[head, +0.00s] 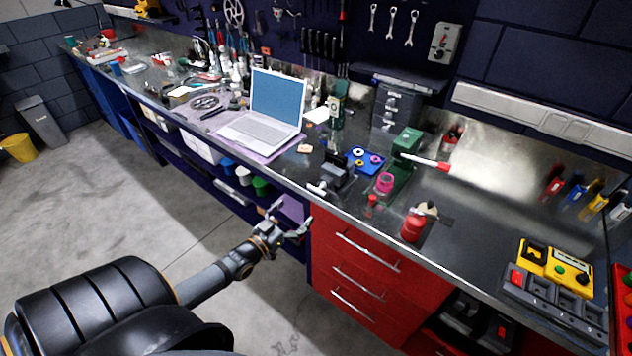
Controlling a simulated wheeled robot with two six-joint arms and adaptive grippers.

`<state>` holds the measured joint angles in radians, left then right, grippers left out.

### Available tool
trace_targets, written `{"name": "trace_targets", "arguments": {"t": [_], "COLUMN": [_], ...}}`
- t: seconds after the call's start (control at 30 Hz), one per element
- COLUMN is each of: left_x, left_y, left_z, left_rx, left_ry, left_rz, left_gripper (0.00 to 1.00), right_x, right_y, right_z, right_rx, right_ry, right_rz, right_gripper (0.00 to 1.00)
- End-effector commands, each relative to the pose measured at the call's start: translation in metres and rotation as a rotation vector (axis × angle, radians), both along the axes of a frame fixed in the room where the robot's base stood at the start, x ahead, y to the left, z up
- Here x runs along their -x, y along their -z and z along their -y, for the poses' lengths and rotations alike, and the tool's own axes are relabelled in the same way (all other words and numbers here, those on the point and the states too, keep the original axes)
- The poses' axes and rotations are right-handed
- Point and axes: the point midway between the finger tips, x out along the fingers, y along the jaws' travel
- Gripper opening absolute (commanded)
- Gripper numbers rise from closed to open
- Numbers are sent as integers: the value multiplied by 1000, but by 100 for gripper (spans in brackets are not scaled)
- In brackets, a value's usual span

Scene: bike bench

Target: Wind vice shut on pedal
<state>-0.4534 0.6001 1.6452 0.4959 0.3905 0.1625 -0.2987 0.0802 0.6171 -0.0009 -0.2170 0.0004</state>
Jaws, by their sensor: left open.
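A small dark grey vice (336,176) stands at the front edge of the bench, right of the laptop. Its pale handle (317,188) sticks out at the front edge. The gap between the jaws is too small to make out, and I cannot tell a pedal there. My left gripper (293,214) is open and empty. In the picture it is below and left of the vice handle, apart from it, in front of the shelf and the red drawers. My right gripper is not in view.
An open laptop (262,122) lies left of the vice. A blue tray (366,160), a pink pot (384,183), a green machine (405,145) and a red bottle (412,228) stand to its right. Red drawers (362,270) are below. The floor in front is clear.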

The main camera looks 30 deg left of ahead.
Motion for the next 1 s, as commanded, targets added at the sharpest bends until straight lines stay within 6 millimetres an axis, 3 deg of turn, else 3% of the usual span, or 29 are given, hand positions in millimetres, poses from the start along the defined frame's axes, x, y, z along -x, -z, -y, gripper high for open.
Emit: {"name": "trace_targets", "arguments": {"t": [0.17, 0.43, 0.7, 1.0], "left_x": [-21, -84, -103, -105], "left_y": [3, 5, 0, 0], "left_z": [2, 6, 8, 8], "left_rx": [0, -3, -3, -3], "left_ry": [0, -2, 1, 1], "left_rz": [7, 7, 2, 1], "left_gripper": [100, 100, 100, 100], "right_x": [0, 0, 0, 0], "right_y": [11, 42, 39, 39], "right_z": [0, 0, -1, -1], "right_rx": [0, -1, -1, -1], "right_ry": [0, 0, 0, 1], "right_rz": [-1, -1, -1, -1], "right_gripper": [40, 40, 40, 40]}}
